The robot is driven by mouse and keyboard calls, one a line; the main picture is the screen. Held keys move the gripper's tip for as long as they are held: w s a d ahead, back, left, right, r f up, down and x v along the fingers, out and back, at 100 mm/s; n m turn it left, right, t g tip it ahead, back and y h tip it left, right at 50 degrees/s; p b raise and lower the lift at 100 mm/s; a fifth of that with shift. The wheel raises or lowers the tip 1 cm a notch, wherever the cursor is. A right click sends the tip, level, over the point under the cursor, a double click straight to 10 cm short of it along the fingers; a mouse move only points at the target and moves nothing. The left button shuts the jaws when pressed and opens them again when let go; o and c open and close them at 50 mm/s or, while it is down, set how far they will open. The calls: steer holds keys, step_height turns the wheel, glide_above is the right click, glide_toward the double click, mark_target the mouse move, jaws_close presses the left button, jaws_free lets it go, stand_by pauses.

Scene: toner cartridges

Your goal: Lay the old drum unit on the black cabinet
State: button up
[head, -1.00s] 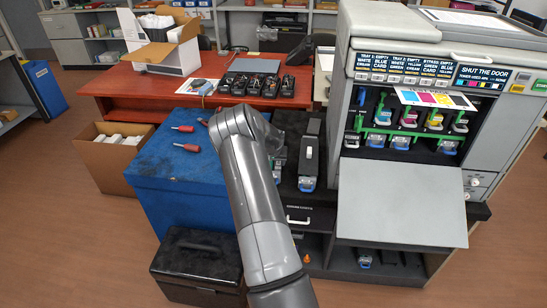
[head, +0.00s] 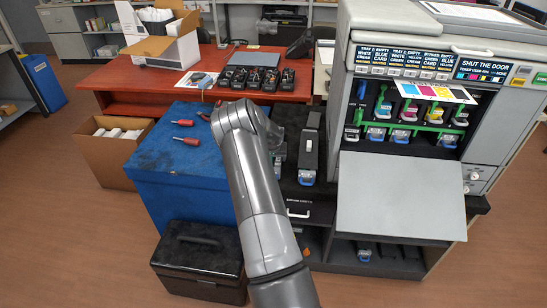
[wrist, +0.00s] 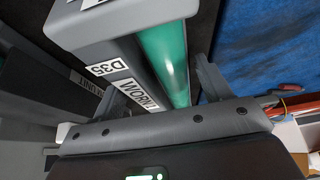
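The old drum unit is in the wrist view (wrist: 165,60), a grey body with a green roller and labels reading "D35" and "WORN". My gripper (wrist: 165,85) has one finger on each side of it; I cannot tell whether they press on it. In the head view my arm hides most of the gripper and this unit; a grey-green bit shows beside the arm, over or on the top of the black cabinet (head: 318,213). I cannot tell whether the unit touches the cabinet.
Another dark unit (head: 309,150) lies close by on the cabinet top. The printer (head: 400,60) stands right with its front door (head: 395,195) folded down. A blue box (head: 165,160) with red-handled screwdrivers is left, a black case (head: 200,260) below it. Several cartridges sit on the red table (head: 200,65).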

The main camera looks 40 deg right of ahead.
steer(key=o, duration=0.4)
steer(key=shift+s+f, duration=0.1)
steer(key=shift+v, duration=5.6)
steer(key=s+a+r+n+t+y, duration=0.15)
steer(key=s+a+r, duration=0.45)
steer(key=a+r, duration=0.65)
steer(key=s+a+r+n+y, duration=0.2)
steer(key=s+a+r, duration=0.3)
steer(key=a+r, duration=0.7)
steer(key=s+a+r+n, duration=0.1)
steer(key=s+a, duration=0.4)
steer(key=s, duration=0.3)
steer(key=s+a+r+n, duration=0.1)
steer(key=s+a+n, duration=0.1)
steer(key=s+a, duration=0.3)
steer(key=s+a+r+n, duration=0.1)
steer(key=s+a, duration=0.3)
steer(key=s, duration=0.7)
steer(key=shift+s+a+n, duration=0.3)
steer(key=shift+a+n, duration=0.1)
steer(key=shift+n, duration=0.05)
